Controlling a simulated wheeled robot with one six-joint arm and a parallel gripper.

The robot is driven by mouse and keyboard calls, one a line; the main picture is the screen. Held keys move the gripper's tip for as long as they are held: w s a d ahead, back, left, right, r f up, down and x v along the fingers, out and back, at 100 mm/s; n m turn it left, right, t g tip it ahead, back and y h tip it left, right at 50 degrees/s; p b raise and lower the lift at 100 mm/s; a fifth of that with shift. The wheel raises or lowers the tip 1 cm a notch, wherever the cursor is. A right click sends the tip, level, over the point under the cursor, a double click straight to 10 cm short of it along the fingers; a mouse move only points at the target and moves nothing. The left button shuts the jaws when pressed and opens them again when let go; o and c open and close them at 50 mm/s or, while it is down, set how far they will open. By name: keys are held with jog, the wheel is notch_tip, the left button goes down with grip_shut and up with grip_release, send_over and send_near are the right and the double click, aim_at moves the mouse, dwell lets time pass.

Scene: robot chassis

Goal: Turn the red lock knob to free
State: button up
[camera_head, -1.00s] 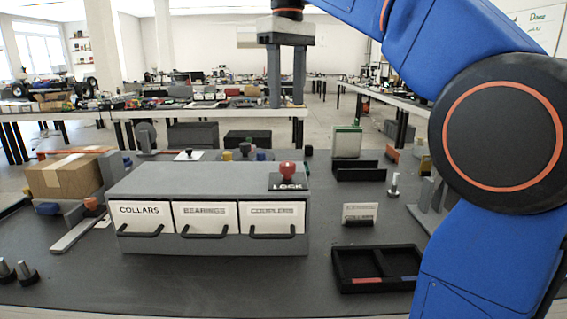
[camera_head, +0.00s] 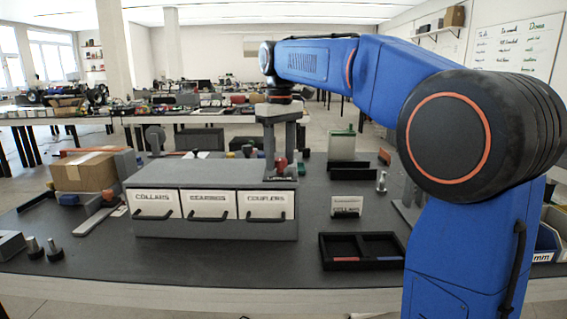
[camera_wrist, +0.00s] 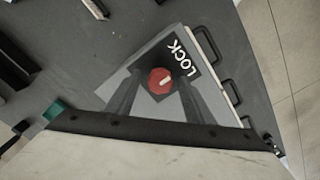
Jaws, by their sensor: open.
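The red lock knob (camera_head: 281,164) stands on a black plate at the right end of the grey drawer cabinet's top (camera_head: 190,174). In the wrist view the knob (camera_wrist: 159,81) is round, with a pale pointer mark slanting toward the white word LOCK (camera_wrist: 181,57). My gripper (camera_head: 280,174) points down over the knob, its two grey fingers one on each side. The wrist view also shows the gripper (camera_wrist: 158,86) open around the knob; I cannot tell whether either finger touches it. The plate's lettering is partly hidden by the fingers in the head view.
Three labelled drawers, collars (camera_head: 154,204), a middle one (camera_head: 208,205) and couplers (camera_head: 266,205), are shut. A black divided tray (camera_head: 362,250) lies front right. A cardboard box (camera_head: 84,172) stands left. The bench in front of the cabinet is clear.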

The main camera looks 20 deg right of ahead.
jog(key=shift+f, duration=0.55)
jog(key=c, duration=1)
jog(key=shift+c, duration=0.2)
